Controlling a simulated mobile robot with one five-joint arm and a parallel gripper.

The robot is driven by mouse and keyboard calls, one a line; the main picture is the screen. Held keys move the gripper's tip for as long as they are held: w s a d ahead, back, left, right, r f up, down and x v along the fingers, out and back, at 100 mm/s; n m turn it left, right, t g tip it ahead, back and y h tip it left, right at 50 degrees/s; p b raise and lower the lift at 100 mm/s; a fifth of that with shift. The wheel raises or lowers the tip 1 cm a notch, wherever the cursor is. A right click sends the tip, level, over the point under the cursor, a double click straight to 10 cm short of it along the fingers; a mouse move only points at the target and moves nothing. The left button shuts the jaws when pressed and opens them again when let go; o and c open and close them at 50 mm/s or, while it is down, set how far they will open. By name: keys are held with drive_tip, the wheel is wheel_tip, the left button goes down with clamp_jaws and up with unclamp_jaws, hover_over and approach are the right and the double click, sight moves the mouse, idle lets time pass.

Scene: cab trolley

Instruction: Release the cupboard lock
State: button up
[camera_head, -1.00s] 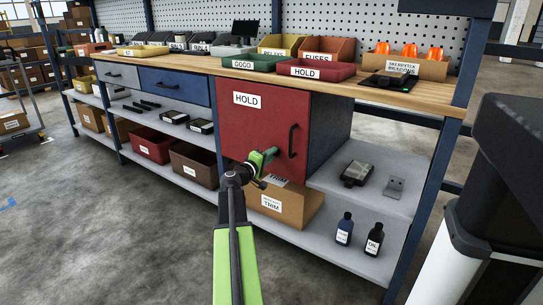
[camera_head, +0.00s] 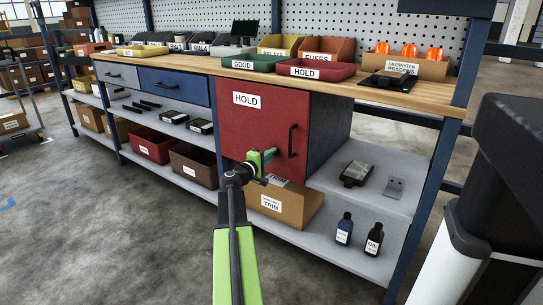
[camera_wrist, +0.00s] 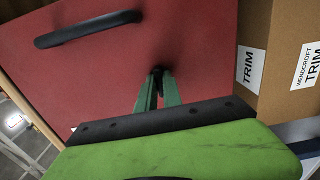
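The cupboard has a red door (camera_head: 250,130) with a white HOLD label; it looks closed. Its black bar handle (camera_head: 292,141) is on the right side of the door and also shows at the upper left of the wrist view (camera_wrist: 88,29). My gripper (camera_head: 270,155) is at the lower part of the door, below and left of the handle. In the wrist view its green fingers (camera_wrist: 157,86) point at the door, close together, with a small dark piece (camera_wrist: 158,71) at their tips. This may be the lock; the fingers partly hide it, and a firm grip cannot be made out.
A cardboard TRIM box (camera_head: 285,205) stands on the lower shelf just below the door. Two small bottles (camera_head: 359,235) and a dark device (camera_head: 356,173) are to its right. Red HOLD and green GOOD trays (camera_head: 316,71) sit on the worktop above.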

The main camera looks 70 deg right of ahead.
drive_tip(key=o, duration=0.5)
drive_tip(key=shift+c, duration=0.2)
drive_tip(key=v, duration=1.7)
drive_tip(key=shift+a, duration=0.2)
